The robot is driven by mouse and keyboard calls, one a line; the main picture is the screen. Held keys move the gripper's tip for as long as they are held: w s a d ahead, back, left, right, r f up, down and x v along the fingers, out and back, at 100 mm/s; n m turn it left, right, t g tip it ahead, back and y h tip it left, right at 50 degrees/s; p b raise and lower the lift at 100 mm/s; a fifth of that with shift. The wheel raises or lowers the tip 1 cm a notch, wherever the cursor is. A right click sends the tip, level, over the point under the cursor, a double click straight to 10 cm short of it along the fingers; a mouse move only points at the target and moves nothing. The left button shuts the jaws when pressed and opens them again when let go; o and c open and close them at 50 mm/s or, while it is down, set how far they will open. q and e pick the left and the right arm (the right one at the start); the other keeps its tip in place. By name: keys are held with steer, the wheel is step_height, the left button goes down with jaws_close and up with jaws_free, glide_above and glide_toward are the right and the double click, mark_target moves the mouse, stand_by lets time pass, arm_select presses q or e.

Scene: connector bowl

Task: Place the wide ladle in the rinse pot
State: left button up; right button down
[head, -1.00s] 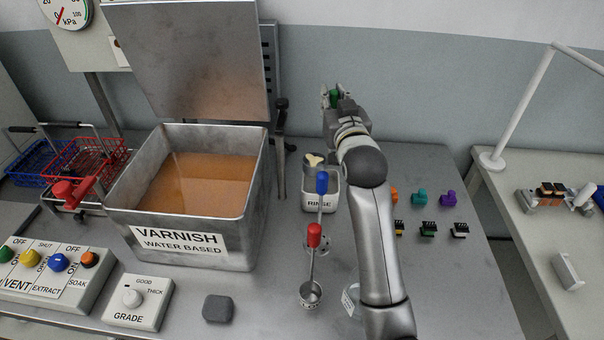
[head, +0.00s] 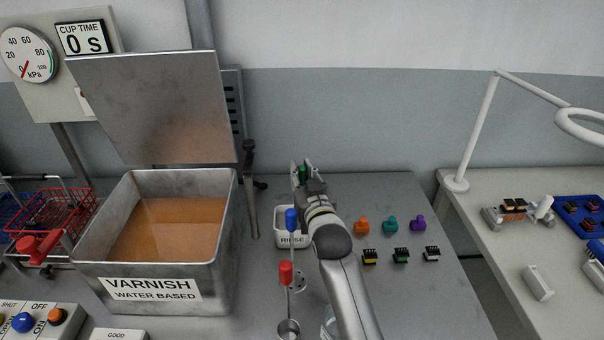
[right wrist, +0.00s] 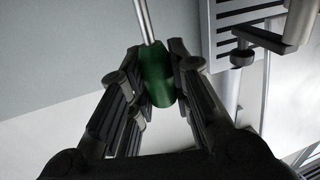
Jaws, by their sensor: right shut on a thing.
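My right gripper (head: 302,170) is shut on the green handle (head: 305,173) of a ladle, above and just behind the rinse pot. In the right wrist view the green handle (right wrist: 158,75) sits between both fingers, with a thin metal shaft running out from it. The ladle's cup does not show now, so I cannot see whether it is inside the pot. My left gripper is out of view.
The open varnish tank (head: 225,250) is to the left. Small coloured connectors (head: 390,224) lie right of my arm. A lamp (head: 477,130) stands on the right table.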

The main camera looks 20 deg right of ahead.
steer(key=c, duration=1.7)
jaws_free()
steer(key=o, duration=0.4)
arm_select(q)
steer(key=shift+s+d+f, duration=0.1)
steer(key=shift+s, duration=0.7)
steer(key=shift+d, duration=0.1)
arm_select(e)
steer(key=shift+r, duration=0.15)
steer(key=shift+s, duration=0.3)
arm_select(q)
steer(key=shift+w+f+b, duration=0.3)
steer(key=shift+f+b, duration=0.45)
steer(key=shift+b, duration=0.05)
arm_select(e)
steer(key=s, duration=1.1)
steer(key=shift+s+a, duration=0.25)
steer(key=shift+a, duration=0.1)
